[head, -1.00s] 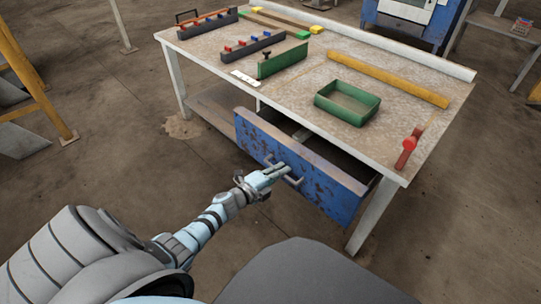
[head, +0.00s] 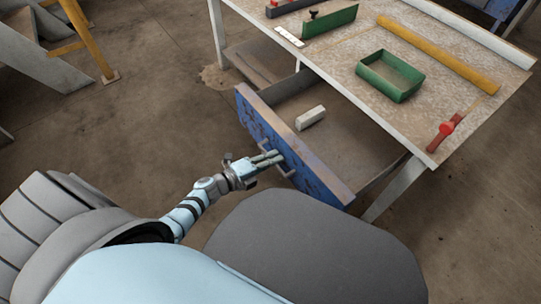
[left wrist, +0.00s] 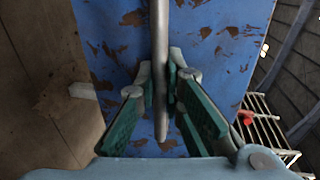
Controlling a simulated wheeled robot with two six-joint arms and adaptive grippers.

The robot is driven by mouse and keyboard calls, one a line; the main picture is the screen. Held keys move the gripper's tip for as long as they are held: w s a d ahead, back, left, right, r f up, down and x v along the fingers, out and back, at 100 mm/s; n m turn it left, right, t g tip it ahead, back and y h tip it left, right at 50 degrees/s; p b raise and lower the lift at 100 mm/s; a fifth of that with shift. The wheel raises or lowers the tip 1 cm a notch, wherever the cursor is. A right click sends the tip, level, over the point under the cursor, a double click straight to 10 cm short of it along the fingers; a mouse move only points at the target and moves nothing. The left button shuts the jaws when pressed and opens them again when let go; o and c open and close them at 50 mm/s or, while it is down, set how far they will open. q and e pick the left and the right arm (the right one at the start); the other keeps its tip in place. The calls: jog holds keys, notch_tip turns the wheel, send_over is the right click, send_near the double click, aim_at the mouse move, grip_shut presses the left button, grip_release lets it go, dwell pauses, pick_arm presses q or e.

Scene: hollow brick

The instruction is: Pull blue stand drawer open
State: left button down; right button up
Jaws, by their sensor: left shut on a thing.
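The blue drawer (head: 318,182) under the workbench stands pulled well out, with its scuffed blue front facing me. Its grey bar handle (left wrist: 160,60) runs between the fingers of my left gripper (head: 268,161) in the head view. In the left wrist view the left gripper (left wrist: 166,88) is shut on this handle, in front of the worn blue panel. Inside the open drawer lies a small white block (head: 310,117). My right gripper is not in view.
The workbench top (head: 440,75) holds a green tray (head: 389,76), a yellow bar (head: 437,53), a red tool (head: 444,133) and a green angled piece (head: 329,21). A white bench leg (head: 398,189) stands right of the drawer. Open floor lies left.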

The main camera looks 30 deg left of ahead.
pick_arm(q)
jog(key=shift+d, duration=0.1)
jog(key=c, duration=2)
grip_release()
jog(key=shift+o, duration=0.2)
jog(key=v, duration=1.2)
